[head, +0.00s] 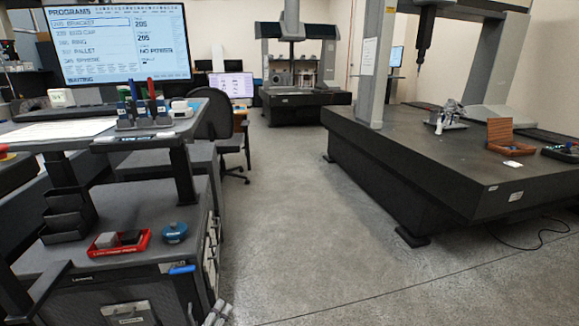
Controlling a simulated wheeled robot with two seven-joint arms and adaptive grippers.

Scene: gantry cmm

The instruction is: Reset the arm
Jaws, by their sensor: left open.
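My left gripper (217,314) shows at the bottom edge of the head view, just left of the middle. Only its grey finger ends are in frame, and they are apart with nothing seen between them. It is in front of the dark cabinet's right side, over the grey floor. My right gripper and right arm are not in view.
A desk (62,139) with a monitor (118,45) stands at left, above a cabinet carrying a red tray (119,250) and a blue round part (174,231). A black granite table (405,150) stands at right. The floor (290,200) between is clear.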

